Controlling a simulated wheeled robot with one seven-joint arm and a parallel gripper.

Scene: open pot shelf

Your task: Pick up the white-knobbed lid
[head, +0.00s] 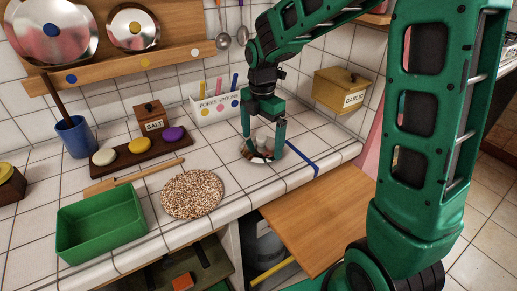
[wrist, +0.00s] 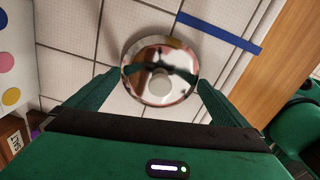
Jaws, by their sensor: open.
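The white-knobbed lid (wrist: 158,58) is a shiny round metal disc lying on the white tiled counter, with its pale knob (wrist: 159,84) near the middle. In the head view the lid (head: 254,157) is partly hidden behind my gripper (head: 264,148). My gripper points down over the lid. In the wrist view the open fingers of my gripper (wrist: 153,86) stand on either side of the lid's near part, with the knob between them. I cannot tell whether the fingertips touch the lid.
A blue strip (head: 301,158) lies right of the lid. A cork-like round mat (head: 191,194), green tray (head: 100,224) and dark board with knobs (head: 141,153) are to the left. A white utensil box (head: 214,106) stands behind. Two other lids (head: 134,28) hang on the wall rack.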

